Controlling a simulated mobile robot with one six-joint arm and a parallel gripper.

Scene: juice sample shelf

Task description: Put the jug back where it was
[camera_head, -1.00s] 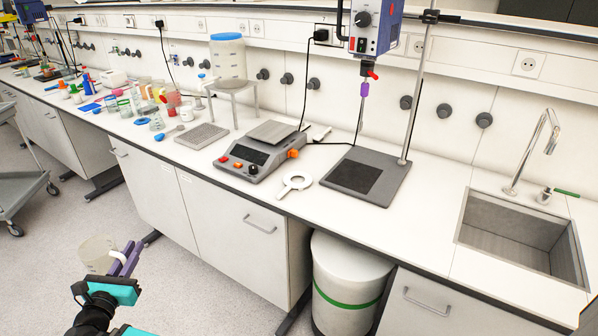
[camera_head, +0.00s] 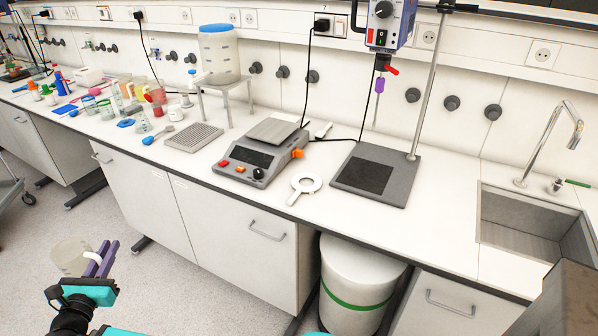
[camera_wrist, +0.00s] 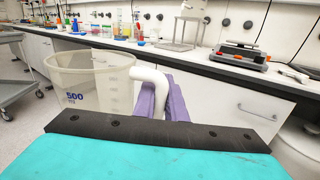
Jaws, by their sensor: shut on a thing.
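A clear plastic jug (camera_head: 71,256) with a white handle is held at the lower left of the head view, in front of the bench and above the floor. My gripper (camera_head: 102,259) has purple fingers shut on the jug's handle. In the wrist view the jug (camera_wrist: 92,84) is upright, with blue "500" marking on its side, and looks empty. My gripper's fingers (camera_wrist: 163,100) close around the white handle at its right.
A sink (camera_head: 535,222) is at right.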

